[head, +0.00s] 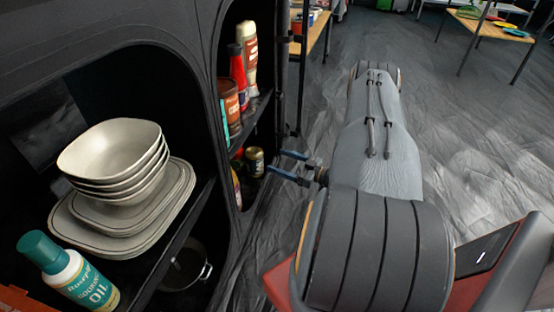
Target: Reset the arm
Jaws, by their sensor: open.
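My arm stretches from the bottom right up the middle of the head view, with its grey link over the floor. My gripper (289,166) shows left of the arm, its two blue-tipped fingers spread apart and pointing left. Nothing is between the fingers. It is near the right edge of the black fabric shelf unit (222,200), apart from the bottles in the narrow compartment. The gripper's wrist is partly hidden behind the large dark joint.
A stack of bowls (112,150) on plates (170,222) and an oil bottle (68,272) stand in the left compartment. A pot (187,268) is below. A red bottle (237,75) stands among jars. Tables (487,31) are at the back. Floor (450,120) at right is clear.

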